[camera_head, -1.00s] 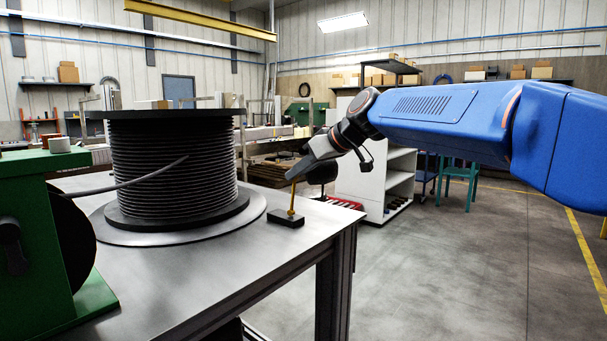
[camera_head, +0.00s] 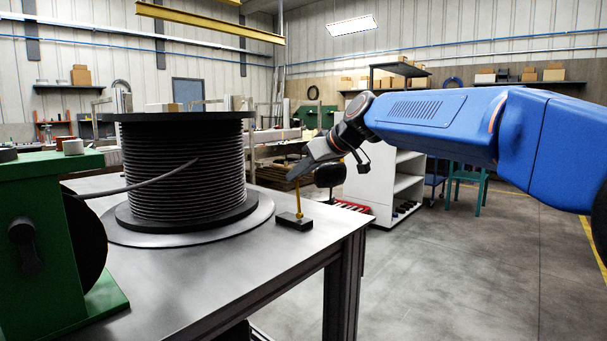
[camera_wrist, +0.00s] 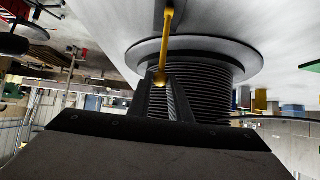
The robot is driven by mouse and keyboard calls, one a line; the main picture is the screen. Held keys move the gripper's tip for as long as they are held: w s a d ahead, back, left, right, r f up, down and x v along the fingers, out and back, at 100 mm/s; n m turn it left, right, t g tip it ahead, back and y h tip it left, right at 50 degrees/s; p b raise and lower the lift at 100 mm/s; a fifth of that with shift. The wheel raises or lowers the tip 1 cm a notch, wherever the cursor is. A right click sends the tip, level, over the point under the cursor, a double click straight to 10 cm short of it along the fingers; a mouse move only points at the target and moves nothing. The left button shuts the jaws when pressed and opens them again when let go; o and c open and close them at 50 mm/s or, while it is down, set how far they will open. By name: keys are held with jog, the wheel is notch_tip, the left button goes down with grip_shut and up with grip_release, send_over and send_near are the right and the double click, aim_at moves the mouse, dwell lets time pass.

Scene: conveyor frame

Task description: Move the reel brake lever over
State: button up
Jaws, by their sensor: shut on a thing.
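The reel brake lever (camera_head: 299,202) is a thin yellow rod on a dark base block (camera_head: 294,222) near the right edge of the metal table. It stands nearly upright, with a slight tilt. My gripper (camera_head: 294,176) is at its upper end, coming from the upper right. In the wrist view the yellow lever (camera_wrist: 167,38) runs down to a knob (camera_wrist: 160,78) between the fingertips of my gripper (camera_wrist: 161,84), which are shut on it. A black cable reel (camera_head: 185,165) stands on a round plate left of the lever.
A green machine (camera_head: 45,240) stands at the table's left, with a cable running from it to the reel. The metal table (camera_head: 220,275) is bare in front. A white shelf unit (camera_head: 385,190) stands behind, and open floor lies right.

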jog(key=shift+w+a, duration=0.3)
jog(key=shift+a, duration=0.1)
jog(key=shift+f, duration=0.1)
jog(key=shift+w+a+f, duration=0.3)
jog(key=shift+w+a, duration=0.2)
jog(key=shift+a, duration=0.1)
jog(key=shift+w+a+f, duration=0.25)
jog(key=shift+w+a, duration=0.2)
jog(key=shift+a, duration=0.15)
jog(key=o, duration=0.9)
